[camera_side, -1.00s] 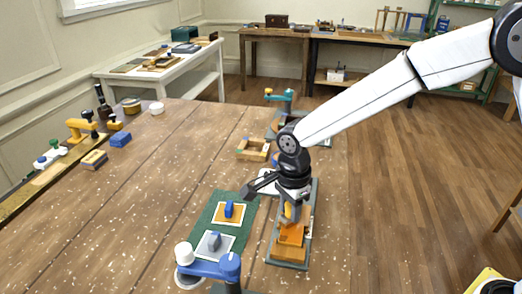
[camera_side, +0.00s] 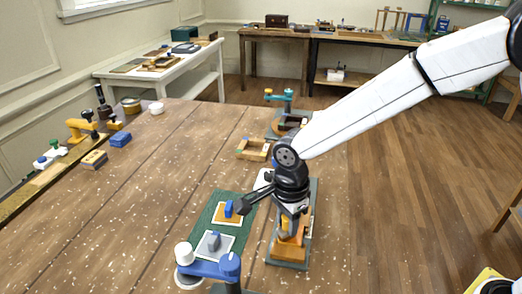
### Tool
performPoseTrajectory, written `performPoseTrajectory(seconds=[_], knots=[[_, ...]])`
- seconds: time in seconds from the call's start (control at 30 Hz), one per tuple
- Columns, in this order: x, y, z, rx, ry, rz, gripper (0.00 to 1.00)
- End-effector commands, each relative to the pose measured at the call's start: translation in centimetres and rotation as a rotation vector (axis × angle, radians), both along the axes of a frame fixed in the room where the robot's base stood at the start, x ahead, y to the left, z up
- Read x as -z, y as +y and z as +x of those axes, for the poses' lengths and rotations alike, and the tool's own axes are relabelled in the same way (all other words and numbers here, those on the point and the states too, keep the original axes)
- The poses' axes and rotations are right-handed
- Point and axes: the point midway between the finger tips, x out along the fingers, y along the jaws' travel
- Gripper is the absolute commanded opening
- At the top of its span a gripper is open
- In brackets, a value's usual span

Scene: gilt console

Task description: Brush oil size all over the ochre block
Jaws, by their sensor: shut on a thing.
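The ochre block (camera_side: 289,254) sits on a grey-green board (camera_side: 279,264) near the right edge of the brown table. My gripper (camera_side: 290,226) points down just above the block and is shut on a small yellowish tool, which looks like the brush (camera_side: 284,226). The gripper's body hides most of the tool, so I cannot tell whether its lower end touches the block. An orange upper part of the block shows just under the fingers.
Left of the block, a green mat (camera_side: 203,227) carries two white-bordered squares with upright knobs. A blue clamp (camera_side: 215,268) with a white knob stands in front. A wooden frame (camera_side: 253,149) lies behind. The table's middle left is clear.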

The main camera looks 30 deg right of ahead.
Motion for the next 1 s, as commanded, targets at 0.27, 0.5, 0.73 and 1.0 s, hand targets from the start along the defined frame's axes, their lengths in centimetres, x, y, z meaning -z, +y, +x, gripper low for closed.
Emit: performPoseTrajectory(seconds=[0.27,0.5,0.73,1.0], knots=[[0.0,1.2,-1.2,-0.001,0.0,0.0,0.0],[0.0,0.7,-0.7,0.002,0.0,0.0,0.0],[0.0,-0.3,0.3,0.001,0.0,0.0,0.0],[0.0,-1.5,1.5,0.001,0.0,0.0,0.0]])
